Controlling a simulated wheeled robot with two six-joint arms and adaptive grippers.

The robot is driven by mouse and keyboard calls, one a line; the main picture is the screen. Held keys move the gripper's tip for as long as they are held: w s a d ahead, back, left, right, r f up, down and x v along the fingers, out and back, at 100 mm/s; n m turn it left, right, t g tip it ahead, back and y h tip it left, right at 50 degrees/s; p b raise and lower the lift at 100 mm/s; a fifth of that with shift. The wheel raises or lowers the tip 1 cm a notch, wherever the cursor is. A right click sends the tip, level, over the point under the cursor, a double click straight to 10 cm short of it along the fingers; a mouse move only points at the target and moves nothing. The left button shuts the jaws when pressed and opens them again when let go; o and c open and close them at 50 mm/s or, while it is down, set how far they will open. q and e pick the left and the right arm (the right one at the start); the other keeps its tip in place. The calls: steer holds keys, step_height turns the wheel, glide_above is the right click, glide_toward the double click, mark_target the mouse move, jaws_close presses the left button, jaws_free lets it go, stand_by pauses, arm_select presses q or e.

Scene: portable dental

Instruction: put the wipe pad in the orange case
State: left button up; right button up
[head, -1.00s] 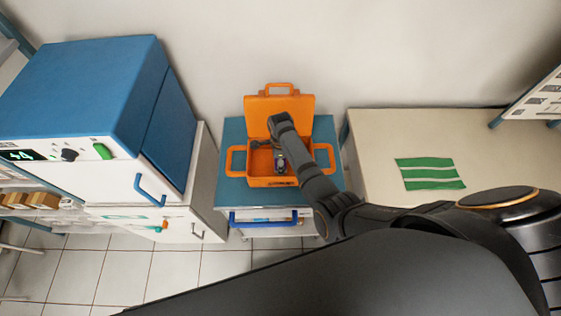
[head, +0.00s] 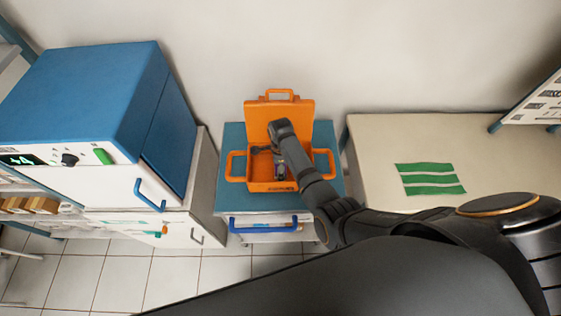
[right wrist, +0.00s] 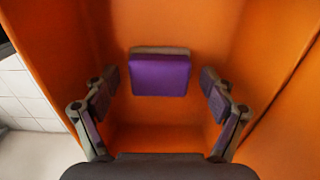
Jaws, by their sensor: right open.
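The orange case (head: 234,165) stands open on a small blue-topped cart, its lid raised at the back. In the right wrist view, the wipe pad (right wrist: 160,75), a purple square with a pale edge, is inside the orange case (right wrist: 270,60). My right gripper (right wrist: 158,90) is open over the case, with one finger on each side of the pad and a gap on both sides. In the head view my right arm reaches into the case and hides part of its inside. My left gripper is not in view.
The blue-topped cart (head: 228,202) has a drawer with a blue handle (head: 264,226). A large blue and white machine (head: 95,95) stands left. A beige table (head: 375,140) with green strips (head: 430,179) stands right and is mostly clear.

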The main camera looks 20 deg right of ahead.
step_height(320, 180, up, 12)
steer(key=shift+f, duration=0.15)
stand_by(0.3)
steer(key=shift+f, duration=0.1)
